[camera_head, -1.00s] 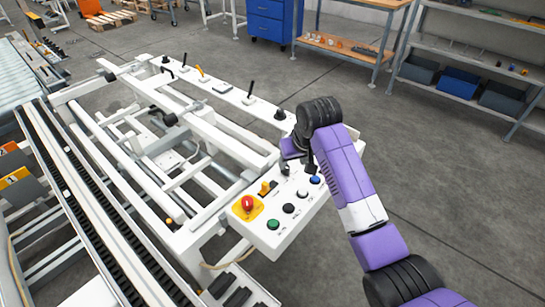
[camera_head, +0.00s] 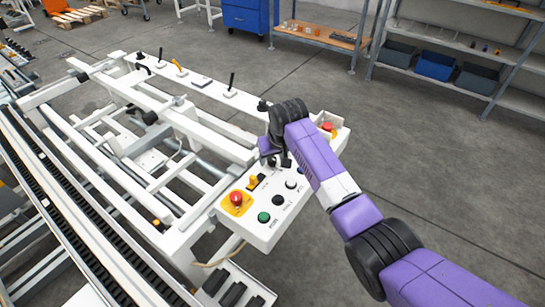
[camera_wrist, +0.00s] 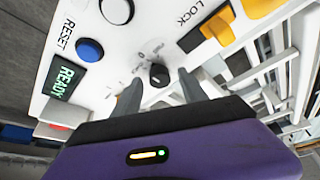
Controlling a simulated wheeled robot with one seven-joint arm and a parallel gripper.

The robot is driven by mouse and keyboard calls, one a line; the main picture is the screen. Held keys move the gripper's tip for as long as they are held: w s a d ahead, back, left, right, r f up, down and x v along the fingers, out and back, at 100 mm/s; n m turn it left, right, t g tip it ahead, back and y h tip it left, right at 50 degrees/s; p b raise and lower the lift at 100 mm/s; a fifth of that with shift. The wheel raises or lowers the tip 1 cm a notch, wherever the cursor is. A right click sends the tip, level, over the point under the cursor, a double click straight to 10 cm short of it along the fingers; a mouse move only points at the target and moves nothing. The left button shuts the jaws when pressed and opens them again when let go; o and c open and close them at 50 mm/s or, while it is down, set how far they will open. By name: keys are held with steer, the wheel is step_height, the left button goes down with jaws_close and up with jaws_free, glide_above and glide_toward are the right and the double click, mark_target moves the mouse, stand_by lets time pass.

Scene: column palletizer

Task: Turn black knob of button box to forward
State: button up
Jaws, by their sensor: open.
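The white button box (camera_head: 258,232) stands at the near end of the white frame. It carries a red emergency button (camera_head: 236,198) on a yellow plate, a yellow knob (camera_head: 253,181), a green button (camera_head: 264,217), and black and white buttons. The black knob (camera_wrist: 159,75) shows in the wrist view, ahead of my gripper (camera_wrist: 158,88). My gripper's two grey fingers are apart, one on each side of the knob in that view; I cannot tell whether they touch it. In the head view my gripper (camera_head: 272,158) is over the box's far part, and my wrist hides much there.
The wrist view shows a blue button (camera_wrist: 90,50) labelled RESET, a READY display (camera_wrist: 65,77) and a yellow LOCK knob (camera_wrist: 220,25) near the fingers. Levers (camera_head: 231,84) stand along the white rail beyond the box. Open floor lies to the right.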

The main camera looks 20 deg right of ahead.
jaws_close()
steer(key=shift+r+m+p, duration=0.1)
steer(key=shift+m+p, duration=0.2)
steer(key=m, duration=0.1)
steer(key=m+h+p, duration=0.1)
steer(key=shift+a+m, duration=0.2)
steer(key=shift+m, duration=0.1)
steer(key=m+h, duration=0.1)
steer(key=m, duration=0.2)
steer(key=shift+g+h, duration=0.3)
steer(key=shift+w+m+g+h+b, duration=0.1)
steer(key=shift+m+g+h+b, duration=0.3)
steer(key=shift+m, duration=1)
